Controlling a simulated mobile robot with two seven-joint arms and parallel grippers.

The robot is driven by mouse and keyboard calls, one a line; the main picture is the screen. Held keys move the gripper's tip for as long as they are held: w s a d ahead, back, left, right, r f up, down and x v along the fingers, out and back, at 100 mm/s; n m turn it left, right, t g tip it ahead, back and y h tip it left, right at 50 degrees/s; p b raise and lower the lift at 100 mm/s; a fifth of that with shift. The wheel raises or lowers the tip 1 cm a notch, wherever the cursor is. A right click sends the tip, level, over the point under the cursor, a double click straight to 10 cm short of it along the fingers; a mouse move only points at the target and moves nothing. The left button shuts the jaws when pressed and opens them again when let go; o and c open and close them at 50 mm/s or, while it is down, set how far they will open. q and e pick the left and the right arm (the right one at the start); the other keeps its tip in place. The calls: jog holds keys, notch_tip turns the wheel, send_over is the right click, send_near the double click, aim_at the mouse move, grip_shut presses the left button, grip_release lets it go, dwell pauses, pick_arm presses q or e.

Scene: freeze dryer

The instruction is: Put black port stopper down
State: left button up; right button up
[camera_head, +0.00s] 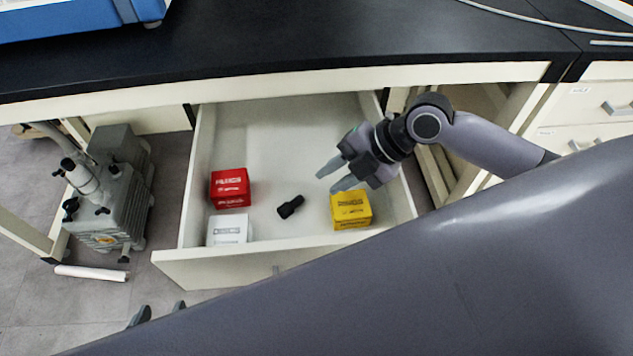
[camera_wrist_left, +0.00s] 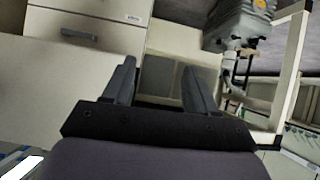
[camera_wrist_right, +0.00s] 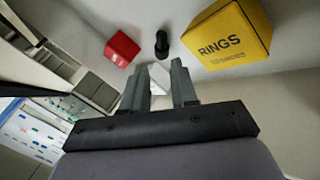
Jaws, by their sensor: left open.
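The black port stopper (camera_head: 290,206) lies on its side on the floor of the open drawer (camera_head: 277,127), between the red and yellow boxes. It also shows in the right wrist view (camera_wrist_right: 162,44), beyond my fingertips. My right gripper (camera_head: 327,183) is inside the drawer area, to the right of and above the stopper in the head view. Its fingers are apart with nothing between them, and it does not touch the stopper. My left gripper (camera_head: 160,312) is outside the drawer, near the bottom left. It is open and empty in the left wrist view (camera_wrist_left: 158,66).
A red box (camera_head: 230,187), a white box (camera_head: 228,229) and a yellow box (camera_head: 351,209) stand in the drawer. The drawer's back is clear. A grey pump (camera_head: 115,195) stands on the floor at left. The black countertop (camera_head: 300,40) overhangs behind.

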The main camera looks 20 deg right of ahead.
pick_arm(q)
jog(key=shift+s+a+f, duration=0.4)
jog(key=shift+s, duration=0.05)
pick_arm(e)
jog(key=shift+v, duration=1.9)
pick_arm(q)
jog(key=shift+w+d+r+p, duration=0.1)
jog(key=shift+p, duration=0.2)
pick_arm(e)
jog(key=shift+r, duration=0.1)
